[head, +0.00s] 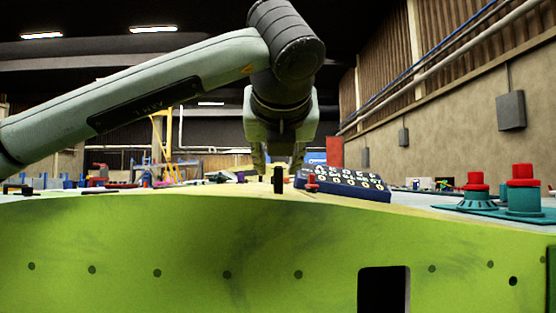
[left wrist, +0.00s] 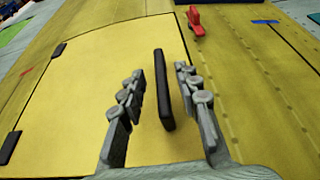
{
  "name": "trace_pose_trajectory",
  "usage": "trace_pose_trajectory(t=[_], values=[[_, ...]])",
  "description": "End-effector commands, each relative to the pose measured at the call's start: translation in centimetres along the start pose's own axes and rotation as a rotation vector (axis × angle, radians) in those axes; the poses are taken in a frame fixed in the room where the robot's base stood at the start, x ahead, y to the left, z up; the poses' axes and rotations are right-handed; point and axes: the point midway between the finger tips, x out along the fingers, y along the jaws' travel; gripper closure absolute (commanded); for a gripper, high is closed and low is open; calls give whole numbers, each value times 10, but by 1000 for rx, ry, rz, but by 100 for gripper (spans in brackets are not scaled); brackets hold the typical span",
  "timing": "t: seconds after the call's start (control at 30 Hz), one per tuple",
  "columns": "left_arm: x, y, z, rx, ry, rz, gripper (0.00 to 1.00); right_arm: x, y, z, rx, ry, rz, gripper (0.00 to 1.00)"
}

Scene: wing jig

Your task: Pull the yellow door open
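The yellow door (left wrist: 95,85) is a flat panel set in the yellow wing skin, with dark hinge-like pieces along its left edge. It looks closed. Its black bar handle (left wrist: 163,90) stands up near the right side of the door; it also shows in the head view (head: 278,180). My left gripper (left wrist: 160,72) is open, with one grey finger on each side of the handle and a gap on both sides. In the head view the left gripper (head: 278,163) points down over the handle. My right gripper is in neither view.
A red clamp-like piece (left wrist: 195,20) stands on the skin just beyond the door. A dark blue tray (head: 345,186) lies right of the handle. Teal and red fixtures (head: 523,190) stand farther right. The green jig side (head: 190,240) fills the foreground.

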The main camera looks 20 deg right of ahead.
Motion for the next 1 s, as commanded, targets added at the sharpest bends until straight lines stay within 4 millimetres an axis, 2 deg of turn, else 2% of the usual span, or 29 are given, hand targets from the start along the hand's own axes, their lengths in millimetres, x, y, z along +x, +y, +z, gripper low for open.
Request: trace_pose_trajectory(t=[0.27, 0.53, 1.0], values=[[3, 0, 0, 1, 0, 0, 67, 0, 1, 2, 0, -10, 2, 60], [2, 0, 0, 1, 0, 0, 100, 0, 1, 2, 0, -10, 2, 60], [2, 1, 1, -5, 0, -1, 100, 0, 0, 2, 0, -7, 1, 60]])
